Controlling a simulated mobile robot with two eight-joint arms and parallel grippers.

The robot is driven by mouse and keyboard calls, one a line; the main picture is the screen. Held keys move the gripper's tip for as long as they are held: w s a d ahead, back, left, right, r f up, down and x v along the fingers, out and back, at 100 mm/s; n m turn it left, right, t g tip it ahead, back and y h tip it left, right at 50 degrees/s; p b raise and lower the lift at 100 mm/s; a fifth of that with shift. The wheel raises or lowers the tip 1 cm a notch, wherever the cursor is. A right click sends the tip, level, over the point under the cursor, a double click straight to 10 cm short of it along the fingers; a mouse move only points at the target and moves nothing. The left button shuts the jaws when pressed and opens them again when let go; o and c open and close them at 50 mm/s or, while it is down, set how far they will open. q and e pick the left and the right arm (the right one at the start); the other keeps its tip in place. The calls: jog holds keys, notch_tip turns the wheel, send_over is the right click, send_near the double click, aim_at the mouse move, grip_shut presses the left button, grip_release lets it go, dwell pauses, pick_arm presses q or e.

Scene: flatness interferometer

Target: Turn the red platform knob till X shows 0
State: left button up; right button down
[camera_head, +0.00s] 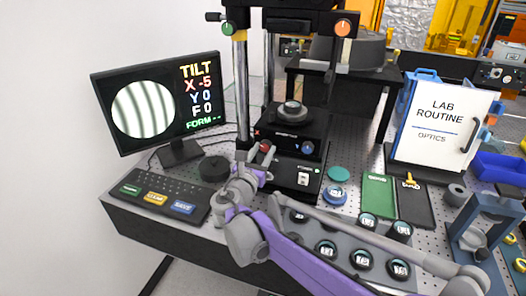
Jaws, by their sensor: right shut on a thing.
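The red platform knob (265,146) is on the left of the black instrument's front base, mostly covered by my right gripper (259,157). The gripper is shut on the knob, and its arm reaches in from the lower right. A blue knob (308,147) sits to the right on the same base. The monitor (205,100) at the left reads TILT, X -5, Y 0, F 0 and FORM with dashes. Its round picture shows several near-vertical dark and light fringes. My left gripper is not in view.
A control panel (150,196) with green, yellow and blue buttons lies below the monitor. Several round dark-rimmed pieces (362,258) stand beyond my arm. A LAB ROUTINE board (438,125) stands at the right. Green and black mats (378,192) lie before it.

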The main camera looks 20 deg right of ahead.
jog(key=m+p, duration=0.2)
jog(key=m, duration=0.3)
jog(key=shift+r+m, duration=0.1)
jog(key=shift+m, duration=0.2)
jog(key=m+p, duration=0.1)
jog(key=m, duration=0.4)
jog(key=shift+a+m, duration=0.1)
jog(key=shift+m, duration=0.3)
jog(key=shift+p, duration=0.3)
jog(key=shift+c, duration=2.1)
grip_release()
jog(key=b+v, duration=0.1)
jog(key=v, duration=0.9)
jog(key=shift+s+a, duration=0.25)
jog(key=shift+s, duration=0.05)
